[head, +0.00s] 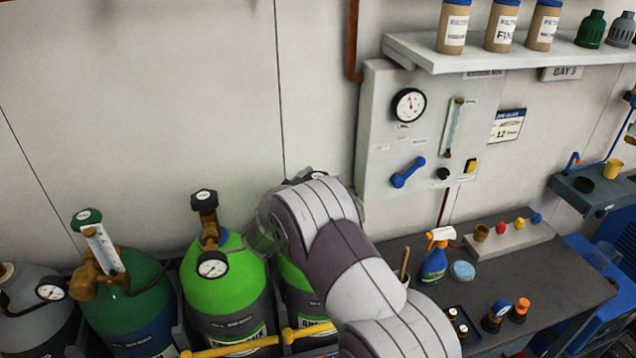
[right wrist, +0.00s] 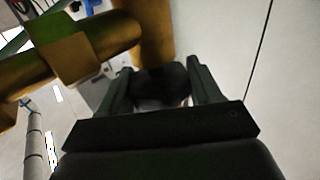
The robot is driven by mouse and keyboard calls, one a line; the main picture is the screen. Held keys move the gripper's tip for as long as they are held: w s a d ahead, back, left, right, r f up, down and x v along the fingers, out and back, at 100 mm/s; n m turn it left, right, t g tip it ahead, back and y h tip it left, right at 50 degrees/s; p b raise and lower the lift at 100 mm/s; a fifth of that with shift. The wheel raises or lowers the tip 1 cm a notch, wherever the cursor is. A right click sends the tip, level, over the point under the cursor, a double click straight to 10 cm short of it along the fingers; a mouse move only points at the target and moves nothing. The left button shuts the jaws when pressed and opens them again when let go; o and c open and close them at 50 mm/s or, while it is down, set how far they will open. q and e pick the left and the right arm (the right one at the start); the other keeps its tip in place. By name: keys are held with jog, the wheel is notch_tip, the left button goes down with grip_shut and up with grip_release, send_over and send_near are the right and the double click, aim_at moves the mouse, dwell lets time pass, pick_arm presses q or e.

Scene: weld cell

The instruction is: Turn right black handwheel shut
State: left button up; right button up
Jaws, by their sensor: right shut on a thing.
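Two bright green cylinders stand side by side. The left one (head: 222,275) has a black handwheel (head: 204,199) on a brass valve and a gauge (head: 212,265). The right green cylinder (head: 296,290) is mostly covered by my right arm, and only a dark bit of its top shows behind my wrist. In the right wrist view my right gripper (right wrist: 160,78) has its two dark fingers on either side of a black handwheel (right wrist: 163,84) on a brass valve (right wrist: 153,35), and is shut on it. In the head view the fingers are hidden by my wrist. My left gripper is not in view.
A dark green cylinder (head: 128,300) and a grey cylinder (head: 38,325) stand to the left. A yellow bar (head: 235,347) runs across the cylinder fronts. A dark bench (head: 540,270) with a spray bottle (head: 434,262) lies to the right. The wall above the cylinders is clear.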

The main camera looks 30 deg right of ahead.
jog(key=shift+r, duration=0.2)
jog(key=o, duration=1)
jog(key=shift+o, duration=0.2)
jog(key=shift+a, duration=0.1)
jog(key=shift+s+a+f, duration=0.1)
jog(key=shift+a, duration=0.05)
jog(key=b+v, duration=0.5)
jog(key=v, duration=0.7)
